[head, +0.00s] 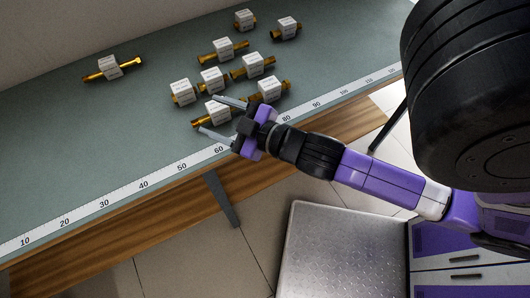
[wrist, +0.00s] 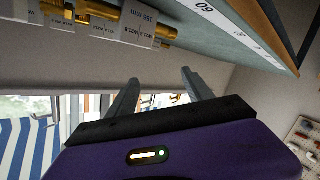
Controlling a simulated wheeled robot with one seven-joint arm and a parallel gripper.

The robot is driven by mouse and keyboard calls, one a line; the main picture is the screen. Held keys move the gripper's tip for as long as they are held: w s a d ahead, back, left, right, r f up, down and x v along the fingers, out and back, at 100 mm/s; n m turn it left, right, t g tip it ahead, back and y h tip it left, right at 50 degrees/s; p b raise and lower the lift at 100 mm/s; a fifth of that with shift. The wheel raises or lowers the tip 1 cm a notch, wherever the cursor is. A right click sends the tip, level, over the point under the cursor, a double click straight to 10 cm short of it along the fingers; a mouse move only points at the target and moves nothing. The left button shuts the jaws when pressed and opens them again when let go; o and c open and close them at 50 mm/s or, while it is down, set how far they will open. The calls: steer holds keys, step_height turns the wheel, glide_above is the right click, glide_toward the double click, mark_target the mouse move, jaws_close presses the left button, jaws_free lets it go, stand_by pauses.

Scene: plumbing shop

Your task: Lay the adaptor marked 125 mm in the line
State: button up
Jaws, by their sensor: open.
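Several brass adaptors with white label blocks lie on the grey-green bench (head: 60,150). One adaptor (head: 111,67) lies apart at the left; the others form a loose group near the middle. In the head view the labels are too small to read, so I cannot tell which is marked 125 mm. My gripper (head: 208,112) is open over the near side of the group. In the head view, one adaptor (head: 214,111) appears between its fingers. In the wrist view the space between the fingertips (wrist: 158,78) is empty, and labelled adaptors (wrist: 137,22) show at the upper left.
A white measuring strip (head: 104,203) with numbers runs along the bench's front wooden edge (head: 150,210). The bench left of the group is mostly clear. A metal tread plate (head: 340,255) is at the lower right.

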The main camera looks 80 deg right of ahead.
steer(key=s+a+m+y, duration=0.1)
steer(key=s+a+y, duration=0.4)
steer(key=s+a, duration=0.9)
steer(key=shift+a+f, duration=0.35)
steer(key=shift+a, duration=0.4)
